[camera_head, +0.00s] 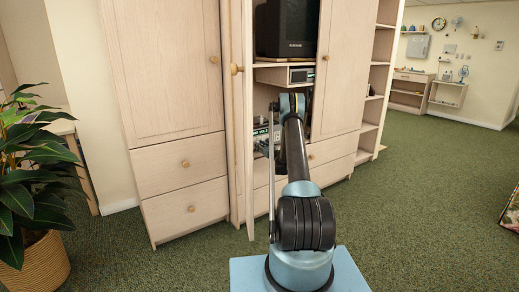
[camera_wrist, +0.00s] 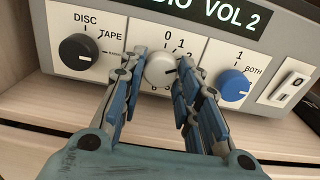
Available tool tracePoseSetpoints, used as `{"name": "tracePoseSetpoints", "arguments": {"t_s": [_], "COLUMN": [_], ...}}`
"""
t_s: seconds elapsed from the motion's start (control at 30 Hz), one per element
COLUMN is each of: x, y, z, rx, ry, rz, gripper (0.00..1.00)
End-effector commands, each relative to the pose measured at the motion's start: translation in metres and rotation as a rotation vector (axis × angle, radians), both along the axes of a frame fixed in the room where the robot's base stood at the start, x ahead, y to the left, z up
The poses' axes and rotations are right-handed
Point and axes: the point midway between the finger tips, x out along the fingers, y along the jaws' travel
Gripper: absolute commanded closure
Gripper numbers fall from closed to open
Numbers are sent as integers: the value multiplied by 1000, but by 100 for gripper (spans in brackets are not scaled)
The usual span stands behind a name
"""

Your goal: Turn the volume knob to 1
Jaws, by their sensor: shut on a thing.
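The volume knob (camera_wrist: 159,69) is white and round, on a white plate in the middle of the device's front panel in the wrist view. Numbers ring it, with 0 and 1 readable above. My gripper (camera_wrist: 160,76) is shut on the knob, one finger on each side. The fingers hide part of the scale, and I cannot tell where its mark points. A black strip (camera_wrist: 206,9) above reads "VOL 2". The strip shows small in the head view (camera_head: 260,132), where my arm hides the knob and most of the device.
A black DISC/TAPE knob (camera_wrist: 76,51) lies left of the volume knob and a blue knob (camera_wrist: 233,85) right. The device stands on a cabinet shelf under a small unit (camera_head: 285,75) and a television (camera_head: 287,30). An open cabinet door (camera_head: 240,120) stands close left of my arm.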

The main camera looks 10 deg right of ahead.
Motion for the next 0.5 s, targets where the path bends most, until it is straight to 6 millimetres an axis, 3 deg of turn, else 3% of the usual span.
{"name": "tracePoseSetpoints", "arguments": {"t_s": [0.5], "x": [0], "y": [-1], "z": [0], "rx": [-237], "ry": [-116], "rz": [0], "gripper": [94]}}
